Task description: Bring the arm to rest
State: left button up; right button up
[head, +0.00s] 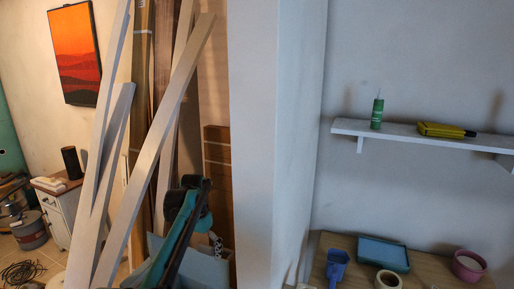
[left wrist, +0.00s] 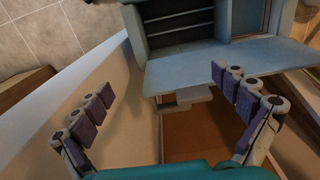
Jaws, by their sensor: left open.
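My left arm shows low in the middle of the head view, in front of leaning boards, with its dark gripper (head: 197,193) raised at the upper end. In the left wrist view the two padded fingers of my left gripper (left wrist: 161,84) stand wide apart with nothing between them. Beyond the fingers, that view shows a blue-grey flat surface (left wrist: 200,67) and an orange-brown floor area. My right gripper is in neither view.
Long pale boards (head: 155,150) lean close behind my left arm, beside a wall edge (head: 252,140). At right a shelf (head: 390,131) holds a green bottle (head: 377,111) and a yellow tool (head: 441,130). Below it, a bench (head: 425,265) bears a blue tray (head: 383,253) and a pink bucket (head: 468,264).

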pick_arm(q)
jog(key=s+f+n+t+b, duration=0.3)
jog(key=s+b, duration=0.4)
jog(key=s, duration=1.2)
jog(key=s+f+n+t+b, duration=0.1)
jog(key=s+f+t+b, duration=0.2)
jog(key=s+f, duration=0.7)
jog(key=s+t, duration=0.1)
jog(key=s, duration=0.2)
jog(key=shift+d+f, duration=0.3)
jog(key=shift+d, duration=0.05)
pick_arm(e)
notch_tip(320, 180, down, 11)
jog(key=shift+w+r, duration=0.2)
